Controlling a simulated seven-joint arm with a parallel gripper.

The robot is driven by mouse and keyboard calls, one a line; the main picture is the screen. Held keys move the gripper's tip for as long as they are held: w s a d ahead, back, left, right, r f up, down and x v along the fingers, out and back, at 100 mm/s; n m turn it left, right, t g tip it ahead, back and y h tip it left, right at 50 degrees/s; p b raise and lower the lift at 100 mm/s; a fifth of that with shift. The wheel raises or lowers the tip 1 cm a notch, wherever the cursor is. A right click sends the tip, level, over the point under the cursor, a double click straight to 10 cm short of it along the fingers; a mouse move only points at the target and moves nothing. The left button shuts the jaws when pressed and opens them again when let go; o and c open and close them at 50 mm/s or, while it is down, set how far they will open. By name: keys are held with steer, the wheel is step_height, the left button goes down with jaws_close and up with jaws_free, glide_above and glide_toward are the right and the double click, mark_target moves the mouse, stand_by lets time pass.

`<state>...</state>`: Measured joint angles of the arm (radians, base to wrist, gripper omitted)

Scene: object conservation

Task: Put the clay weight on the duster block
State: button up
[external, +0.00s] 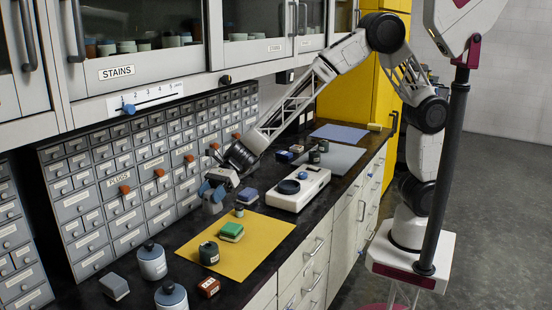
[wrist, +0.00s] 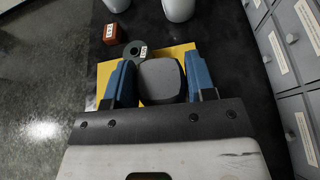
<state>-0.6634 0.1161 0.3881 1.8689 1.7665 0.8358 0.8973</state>
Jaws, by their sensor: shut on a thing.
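My gripper (external: 210,194) is shut on a grey, rounded lump, which looks like the clay weight (wrist: 161,81). In the wrist view the lump sits between the two blue fingers. In the external view my gripper is low at the back-left edge of the yellow mat, and whether the lump touches the counter cannot be told.
A dark round labelled weight (external: 209,253) stands on the mat. A red labelled box (external: 208,287), lidded jars (external: 152,262) and a grey block (external: 114,287) are in front. A white scale (external: 297,190) stands behind. Drawers (external: 105,175) line the wall.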

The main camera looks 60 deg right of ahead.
steer(key=s+d+f, duration=0.1)
steer(key=s+d, duration=1.4)
steer(key=shift+s+f+n, duration=0.2)
steer(key=shift+s+n, duration=0.2)
steer(key=shift+w+a, duration=0.1)
glide_above(231, 227)
steer(key=shift+f, duration=0.7)
steer(key=shift+f, duration=1.8)
steer(key=shift+f, duration=0.1)
steer(key=o, duration=1)
